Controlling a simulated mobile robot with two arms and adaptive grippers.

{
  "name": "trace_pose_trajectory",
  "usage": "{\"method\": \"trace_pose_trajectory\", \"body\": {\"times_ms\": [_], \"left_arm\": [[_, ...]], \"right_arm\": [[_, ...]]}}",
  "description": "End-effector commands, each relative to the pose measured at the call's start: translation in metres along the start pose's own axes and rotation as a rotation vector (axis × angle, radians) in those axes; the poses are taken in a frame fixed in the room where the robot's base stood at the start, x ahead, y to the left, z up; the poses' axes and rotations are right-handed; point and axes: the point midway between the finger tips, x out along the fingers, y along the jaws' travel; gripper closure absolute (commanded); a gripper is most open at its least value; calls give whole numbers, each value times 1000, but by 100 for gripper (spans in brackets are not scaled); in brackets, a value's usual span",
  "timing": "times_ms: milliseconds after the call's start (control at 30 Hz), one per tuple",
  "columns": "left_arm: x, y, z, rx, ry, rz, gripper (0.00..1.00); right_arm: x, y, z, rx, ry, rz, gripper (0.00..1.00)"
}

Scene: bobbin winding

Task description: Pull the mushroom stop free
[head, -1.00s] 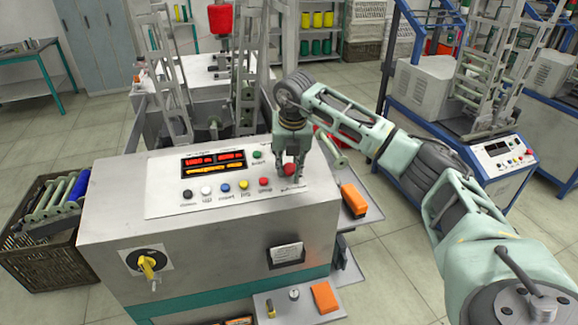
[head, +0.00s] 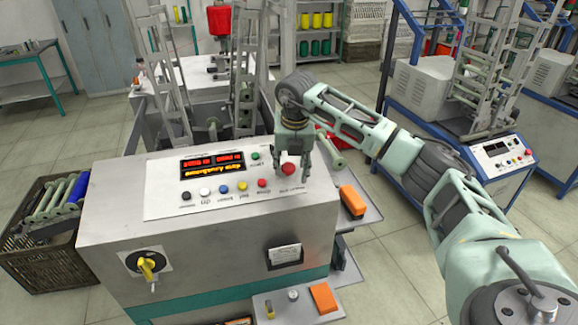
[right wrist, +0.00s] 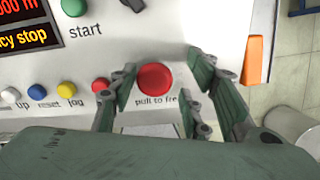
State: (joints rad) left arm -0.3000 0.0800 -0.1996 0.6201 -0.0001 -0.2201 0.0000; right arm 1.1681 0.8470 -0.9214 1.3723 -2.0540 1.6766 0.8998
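The red mushroom stop (head: 288,169) is at the right end of the sloped control panel (head: 165,207). In the right wrist view the red cap (right wrist: 155,79) sits above the label "pull to fre…", whose end is hidden by a finger. My right gripper (head: 292,177) is over the panel with its fingers spread on either side of the cap. In the right wrist view the gripper (right wrist: 160,82) shows panel between each finger and the cap, so it is open and holds nothing. My left gripper is not in view.
A row of small buttons, among them a red one (head: 262,183), lies left of the stop. The display (head: 212,165) shows red digits and a yellow line ending "…cy stop" in the wrist view. An orange box (head: 352,201) sits right of the cabinet.

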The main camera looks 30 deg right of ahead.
Motion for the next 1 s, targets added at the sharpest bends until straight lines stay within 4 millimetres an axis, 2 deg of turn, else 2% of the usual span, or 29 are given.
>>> {"method": "trace_pose_trajectory", "body": {"times_ms": [467, 1000], "left_arm": [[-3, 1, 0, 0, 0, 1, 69], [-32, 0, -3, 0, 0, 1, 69]], "right_arm": [[-5, 3, 0, -4, -1, 5, 47], [-48, 3, 0, -4, 0, 6, 47]]}}
